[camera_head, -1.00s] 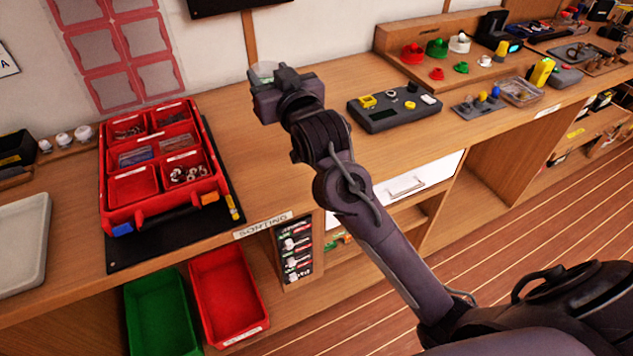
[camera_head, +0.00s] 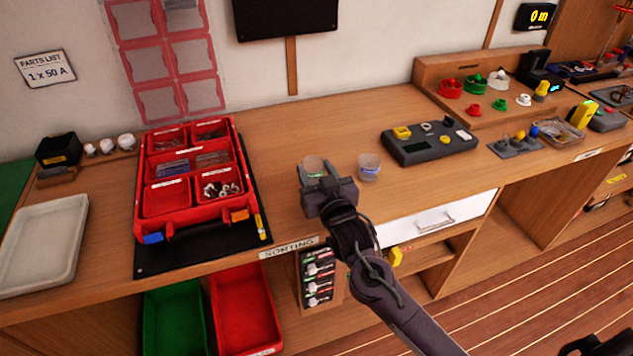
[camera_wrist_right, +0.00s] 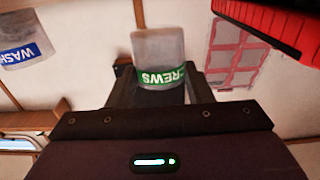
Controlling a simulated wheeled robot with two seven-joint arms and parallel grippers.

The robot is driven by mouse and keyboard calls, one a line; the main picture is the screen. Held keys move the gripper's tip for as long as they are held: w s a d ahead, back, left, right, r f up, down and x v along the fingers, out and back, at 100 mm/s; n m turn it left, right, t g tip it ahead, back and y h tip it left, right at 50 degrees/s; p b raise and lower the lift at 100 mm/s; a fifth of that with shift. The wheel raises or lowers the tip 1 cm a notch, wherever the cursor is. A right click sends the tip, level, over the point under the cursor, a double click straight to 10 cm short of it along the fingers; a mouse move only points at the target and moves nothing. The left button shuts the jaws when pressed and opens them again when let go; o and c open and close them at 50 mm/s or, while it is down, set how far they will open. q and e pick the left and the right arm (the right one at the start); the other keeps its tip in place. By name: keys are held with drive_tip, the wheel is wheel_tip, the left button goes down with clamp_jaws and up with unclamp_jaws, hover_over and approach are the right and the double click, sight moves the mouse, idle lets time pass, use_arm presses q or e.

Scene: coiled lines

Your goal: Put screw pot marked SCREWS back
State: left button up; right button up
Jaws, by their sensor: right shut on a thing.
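The screw pot (camera_head: 313,166) is a small translucent cup with a green label; the right wrist view shows part of its lettering, "CREWS", on the pot (camera_wrist_right: 159,58). My right gripper (camera_head: 323,182) is shut on it, above the bench left of another pot. That second translucent pot (camera_head: 369,168) has a blue label starting "WASH" and also shows at the left of the right wrist view (camera_wrist_right: 22,40). Whether the held pot touches the bench cannot be told. My left gripper is not in view.
A red compartment case (camera_head: 143,220) lies on a black mat (camera_head: 190,262) left of my gripper. A dark control box (camera_head: 430,148) stands to the right. Red (camera_head: 246,318) and green (camera_head: 172,325) bins sit below the front edge. The bench behind my gripper is clear.

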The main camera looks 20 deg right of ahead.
drive_tip(key=shift+f, duration=1.65)
drive_tip(key=shift+f, duration=0.1)
drive_tip(key=o, duration=1)
